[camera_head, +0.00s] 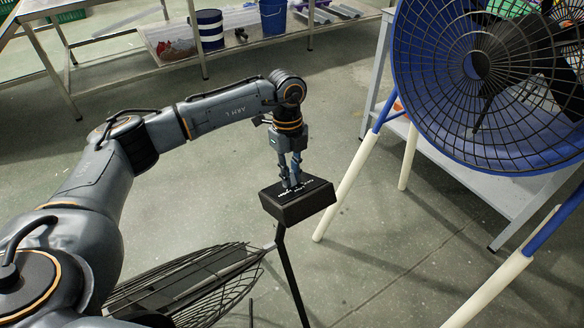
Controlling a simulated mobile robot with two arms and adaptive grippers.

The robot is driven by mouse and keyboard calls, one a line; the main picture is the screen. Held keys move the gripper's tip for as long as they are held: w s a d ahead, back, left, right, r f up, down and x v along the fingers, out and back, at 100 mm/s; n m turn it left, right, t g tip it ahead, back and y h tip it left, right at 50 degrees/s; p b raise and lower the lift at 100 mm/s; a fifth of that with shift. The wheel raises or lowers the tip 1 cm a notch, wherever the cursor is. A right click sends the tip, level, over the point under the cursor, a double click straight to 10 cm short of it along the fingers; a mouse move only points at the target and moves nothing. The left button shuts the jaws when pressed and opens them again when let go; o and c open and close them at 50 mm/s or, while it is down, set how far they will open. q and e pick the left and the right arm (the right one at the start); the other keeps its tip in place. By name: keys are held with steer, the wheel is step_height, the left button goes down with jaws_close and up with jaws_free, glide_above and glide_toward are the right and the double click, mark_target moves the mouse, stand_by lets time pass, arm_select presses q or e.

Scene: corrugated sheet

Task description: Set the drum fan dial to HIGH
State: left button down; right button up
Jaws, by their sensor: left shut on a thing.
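A black control box (318,204) with white lettering on its top stands on a thin black post in the middle of the view. My left gripper (291,183) points down onto the top of this box. Its fingers are shut on the dial there, which they mostly hide. I cannot read which setting the dial is at. A blue drum fan (428,75) with a black wire grille stands at the right, apart from my gripper. My right gripper is not in view.
A black wire-cage fan (190,285) is low at the left, beneath my left arm. The drum fan's white-and-blue legs (345,190) and a grey table (510,195) are at the right. A metal shelf (185,45) with a blue bucket (273,17) is behind. Grey floor between is clear.

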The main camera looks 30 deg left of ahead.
arm_select(q)
steer(key=shift+s+a+m+t, duration=0.1)
steer(key=shift+s+m+t, duration=0.15)
steer(key=shift+m, duration=0.55)
steer(key=shift+m+t+h, duration=0.25)
steer(key=shift+m+h, duration=0.05)
steer(key=shift+m, duration=0.2)
steer(key=shift+s+a+f+m, duration=0.1)
steer(key=shift+a+m, duration=0.05)
steer(key=shift+m, duration=0.55)
steer(key=m, duration=0.1)
steer(key=m+t+h+b, duration=0.1)
steer(key=m, duration=0.1)
steer(key=shift+s+a, duration=0.15)
steer(key=shift+a, duration=0.05)
steer(key=shift+a+m+t+h+b, duration=0.1)
steer(key=shift+m+t+h+b, duration=0.2)
steer(key=shift+m+h, duration=0.55)
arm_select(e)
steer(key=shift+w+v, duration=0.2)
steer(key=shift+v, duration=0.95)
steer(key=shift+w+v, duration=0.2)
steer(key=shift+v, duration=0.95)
arm_select(q)
steer(key=shift+m+y, duration=0.25)
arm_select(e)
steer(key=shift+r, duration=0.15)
arm_select(q)
steer(key=c, duration=1.3)
jaws_free()
